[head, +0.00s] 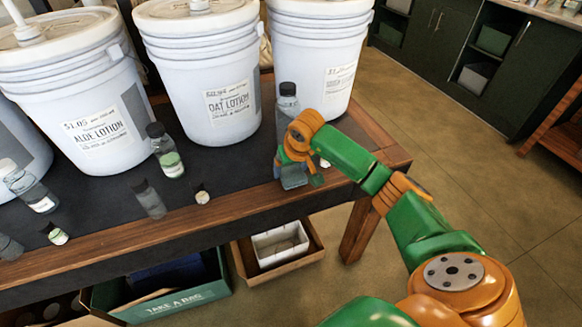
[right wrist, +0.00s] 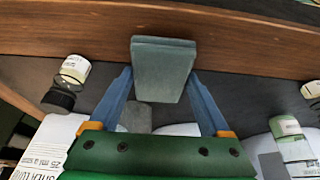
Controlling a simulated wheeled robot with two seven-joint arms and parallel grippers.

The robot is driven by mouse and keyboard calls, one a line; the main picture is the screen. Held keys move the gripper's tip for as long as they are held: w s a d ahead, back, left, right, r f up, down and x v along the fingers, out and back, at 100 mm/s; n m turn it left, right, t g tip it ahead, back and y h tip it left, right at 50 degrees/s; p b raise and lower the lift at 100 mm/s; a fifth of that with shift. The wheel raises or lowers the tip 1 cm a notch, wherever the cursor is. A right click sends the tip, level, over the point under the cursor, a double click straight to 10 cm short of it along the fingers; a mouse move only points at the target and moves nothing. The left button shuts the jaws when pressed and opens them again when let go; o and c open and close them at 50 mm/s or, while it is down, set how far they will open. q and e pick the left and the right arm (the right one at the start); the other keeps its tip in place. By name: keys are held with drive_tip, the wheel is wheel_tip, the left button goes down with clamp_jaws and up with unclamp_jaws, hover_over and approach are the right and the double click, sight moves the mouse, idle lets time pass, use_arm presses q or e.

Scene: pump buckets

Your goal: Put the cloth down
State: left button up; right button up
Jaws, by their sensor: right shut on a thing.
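The cloth (head: 293,180) is a small grey-green folded block at the right front of the table, by the wooden front edge. My right gripper (head: 294,165) reaches in from the right and is shut on it. In the right wrist view, the cloth (right wrist: 163,72) sits between the two blue fingers (right wrist: 160,95), overlapping the wooden edge and the dark table top. I cannot tell whether it touches the table. My left gripper is not in view.
White pump buckets (head: 205,60) line the back of the table (head: 110,243). A clear dark-capped bottle (head: 288,105) stands just behind my right gripper. Several small bottles (head: 168,155) stand further left. A wooden box (head: 275,265) and a green box (head: 170,300) sit below.

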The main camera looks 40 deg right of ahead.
drive_tip(key=shift+s+f, duration=0.1)
drive_tip(key=shift+f, duration=0.2)
drive_tip(key=o, duration=1)
drive_tip(key=shift+s, duration=0.15)
drive_tip(key=shift+f, duration=0.15)
drive_tip(key=shift+s+a+f+b, duration=0.1)
drive_tip(key=shift+b, duration=0.2)
drive_tip(key=shift+r+p, duration=0.65)
drive_tip(key=shift+p, duration=0.05)
drive_tip(key=d+v, duration=0.1)
drive_tip(key=v, duration=1)
drive_tip(key=shift+a+r, duration=0.4)
